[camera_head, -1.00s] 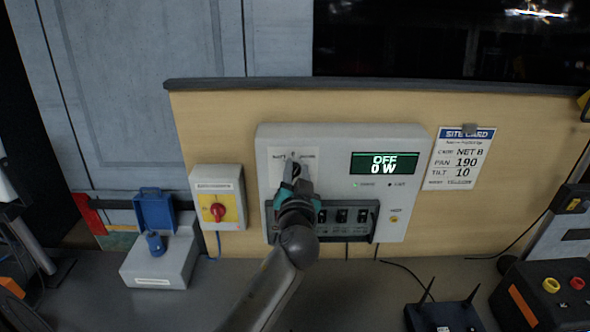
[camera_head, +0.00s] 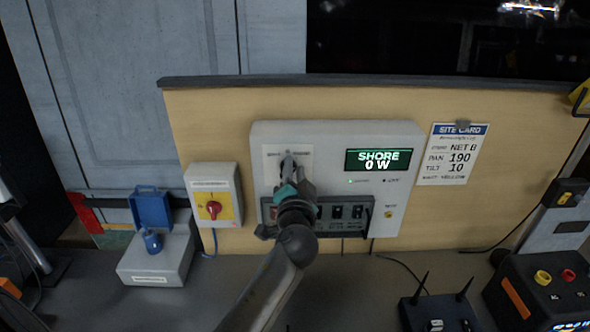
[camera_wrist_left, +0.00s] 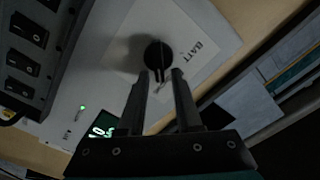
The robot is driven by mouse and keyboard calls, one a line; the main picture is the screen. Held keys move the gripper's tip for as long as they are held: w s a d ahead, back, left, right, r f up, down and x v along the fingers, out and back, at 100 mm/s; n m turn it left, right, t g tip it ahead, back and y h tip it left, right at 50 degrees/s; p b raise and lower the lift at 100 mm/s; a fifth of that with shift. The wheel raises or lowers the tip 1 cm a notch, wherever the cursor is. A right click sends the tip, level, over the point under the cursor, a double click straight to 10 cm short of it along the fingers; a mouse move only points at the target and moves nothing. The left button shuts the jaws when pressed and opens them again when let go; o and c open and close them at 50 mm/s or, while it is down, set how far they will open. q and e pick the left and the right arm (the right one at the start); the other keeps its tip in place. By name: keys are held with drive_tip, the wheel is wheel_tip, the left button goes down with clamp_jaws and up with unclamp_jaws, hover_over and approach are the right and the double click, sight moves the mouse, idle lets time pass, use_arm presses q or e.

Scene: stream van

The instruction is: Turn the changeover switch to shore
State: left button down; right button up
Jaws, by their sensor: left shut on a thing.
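The changeover switch is a black round knob (camera_wrist_left: 157,54) on a white plate, on the pale power panel (camera_head: 335,133). In the left wrist view it has a narrow grip, and the word BATT is printed beside it. My left gripper (camera_head: 289,166) covers most of the knob in the head view. In the left wrist view its two fingers (camera_wrist_left: 160,80) are shut on the knob's grip. The panel display (camera_head: 379,160) reads SHORE, 0 W. A green light (camera_head: 350,181) glows below it. My right gripper is not in view.
A blue-lidded socket box (camera_head: 157,255) stands lower left. Breakers (camera_head: 336,212) sit just below the knob. A router (camera_head: 440,312) and a dark box (camera_head: 545,290) stand at lower right.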

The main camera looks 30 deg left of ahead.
use_arm(q)
drive_tip(key=shift+s+a+f, duration=0.1)
drive_tip(key=shift+f, duration=0.3)
drive_tip(key=c, duration=0.8)
unclamp_jaws()
drive_tip(key=shift+o, duration=1.2)
drive_tip(key=shift+r, duration=0.25)
drive_tip(key=b+v, duration=0.3)
drive_tip(key=v, duration=1.2)
drive_tip(key=shift+d+b, duration=0.2)
drive_tip(key=shift+b, duration=0.1)
